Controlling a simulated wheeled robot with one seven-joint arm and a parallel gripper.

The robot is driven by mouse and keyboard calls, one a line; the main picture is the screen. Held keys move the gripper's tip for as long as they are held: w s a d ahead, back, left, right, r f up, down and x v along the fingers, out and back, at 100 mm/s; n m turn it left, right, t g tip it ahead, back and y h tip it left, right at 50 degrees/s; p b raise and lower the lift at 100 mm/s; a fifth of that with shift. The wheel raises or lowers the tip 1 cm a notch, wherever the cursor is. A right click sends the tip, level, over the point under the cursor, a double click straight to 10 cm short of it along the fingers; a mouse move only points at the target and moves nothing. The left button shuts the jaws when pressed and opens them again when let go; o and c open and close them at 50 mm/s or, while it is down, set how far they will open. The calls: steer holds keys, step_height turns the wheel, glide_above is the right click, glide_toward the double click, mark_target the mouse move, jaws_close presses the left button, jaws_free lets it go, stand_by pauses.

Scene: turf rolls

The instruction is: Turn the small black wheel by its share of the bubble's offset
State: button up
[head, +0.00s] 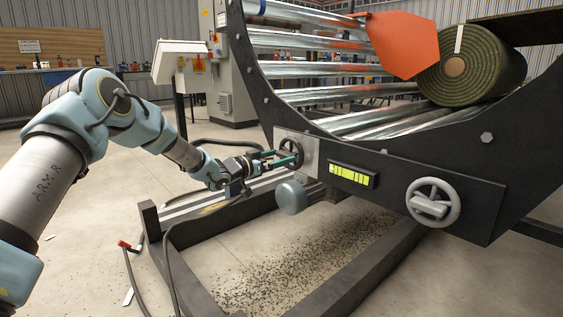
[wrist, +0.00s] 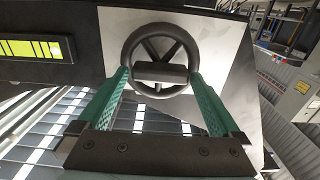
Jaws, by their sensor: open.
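The small black wheel (head: 291,147) is on a pale metal plate at the left of the machine's dark side panel. In the wrist view the wheel (wrist: 178,45) shows its spokes and a dark bar across its hub. My gripper (head: 279,158) is open at the wheel. In the wrist view its green fingers (wrist: 160,74) stand at the left and right of the lower rim; I cannot tell if they touch it. The level window (head: 349,175) is yellow-green with dark vertical marks; it also shows in the wrist view (wrist: 32,48).
A larger grey handwheel (head: 433,202) is on the same panel to the right. A grey cylinder (head: 291,197) sticks out below the small wheel. A turf roll (head: 470,65) lies on metal rollers above, beside an orange plate (head: 402,43). The dark floor frame (head: 335,268) and cables lie below.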

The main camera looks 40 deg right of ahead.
steer(key=shift+d, duration=0.6)
steer(key=c, duration=1.1)
steer(key=shift+o, duration=0.2)
